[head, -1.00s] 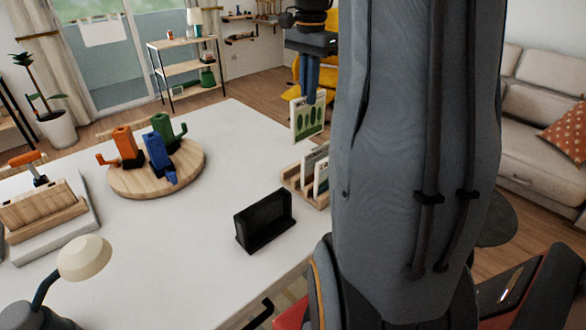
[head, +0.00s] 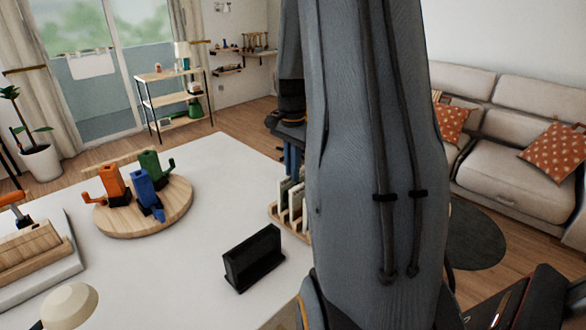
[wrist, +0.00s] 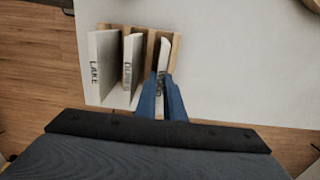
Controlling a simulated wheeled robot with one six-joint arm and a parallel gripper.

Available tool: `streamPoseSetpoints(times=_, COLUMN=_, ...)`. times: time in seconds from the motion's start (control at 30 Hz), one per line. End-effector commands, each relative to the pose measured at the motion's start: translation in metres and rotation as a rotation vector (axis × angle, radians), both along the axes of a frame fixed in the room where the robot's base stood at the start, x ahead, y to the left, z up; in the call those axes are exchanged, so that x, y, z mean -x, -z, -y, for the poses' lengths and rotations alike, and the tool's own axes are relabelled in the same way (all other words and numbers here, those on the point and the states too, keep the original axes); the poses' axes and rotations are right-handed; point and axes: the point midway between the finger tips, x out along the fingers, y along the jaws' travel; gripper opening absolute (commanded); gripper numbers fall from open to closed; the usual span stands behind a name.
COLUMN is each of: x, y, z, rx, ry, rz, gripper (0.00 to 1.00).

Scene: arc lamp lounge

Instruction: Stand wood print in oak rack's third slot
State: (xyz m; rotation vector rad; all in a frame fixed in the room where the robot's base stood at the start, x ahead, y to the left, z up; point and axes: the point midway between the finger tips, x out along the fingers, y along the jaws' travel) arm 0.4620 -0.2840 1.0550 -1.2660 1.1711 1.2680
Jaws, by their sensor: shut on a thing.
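The oak rack (head: 273,210) stands at the table's right edge, partly behind my arm in the head view; it also shows in the wrist view (wrist: 177,42). My gripper (wrist: 162,98) is shut on the upper edge of the wood print (wrist: 163,56), which is upright and seen nearly edge-on. The print is low among the rack's wooden dividers, at the right of two other prints. Whether its bottom edge touches the rack floor is hidden. The gripper's blue fingers (head: 291,160) show above the rack in the head view.
A print marked LAKE (wrist: 98,62) and another lettered print (wrist: 130,64) stand in the rack. A black rack (head: 253,260) and a round wooden board (head: 175,215) with colored cactus-like pieces are on the white table. Table space right of the rack in the wrist view is clear.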

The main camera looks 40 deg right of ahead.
Motion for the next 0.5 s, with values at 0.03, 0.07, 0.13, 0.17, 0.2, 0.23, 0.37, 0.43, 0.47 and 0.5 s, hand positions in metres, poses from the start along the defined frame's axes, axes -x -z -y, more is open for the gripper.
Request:
streamPoseSetpoints(times=0.03, x=0.0003, y=0.0019, z=-0.0002, rx=0.0, ry=0.0, rz=0.0, gripper=0.0)
streamPoseSetpoints(times=0.07, x=0.0001, y=0.0028, z=-0.0001, rx=0.0, ry=0.0, rz=0.0, gripper=0.0)
streamPoseSetpoints(times=0.13, x=-0.0002, y=0.0033, z=0.0001, rx=0.001, ry=0.0, rz=0.001, gripper=0.0)
streamPoseSetpoints(times=0.17, x=-0.0002, y=0.0033, z=0.0001, rx=0.001, ry=0.0, rz=0.001, gripper=0.0)
streamPoseSetpoints(times=0.2, x=-0.0002, y=0.0033, z=0.0001, rx=0.001, ry=0.0, rz=0.001, gripper=0.0)
streamPoseSetpoints(times=0.23, x=-0.0001, y=0.0033, z=0.0001, rx=0.001, ry=0.0, rz=0.001, gripper=0.0)
streamPoseSetpoints(times=0.37, x=-0.0001, y=0.0051, z=0.0001, rx=0.001, ry=0.0, rz=0.001, gripper=0.0)
streamPoseSetpoints(times=0.43, x=-0.0001, y=0.0062, z=0.0001, rx=0.001, ry=0.0, rz=0.001, gripper=0.12)
streamPoseSetpoints(times=0.47, x=-0.0001, y=0.006, z=0.0001, rx=0.001, ry=0.0, rz=0.001, gripper=0.17)
streamPoseSetpoints(times=0.5, x=-0.0001, y=0.0059, z=0.0001, rx=0.001, ry=0.0, rz=0.001, gripper=0.24)
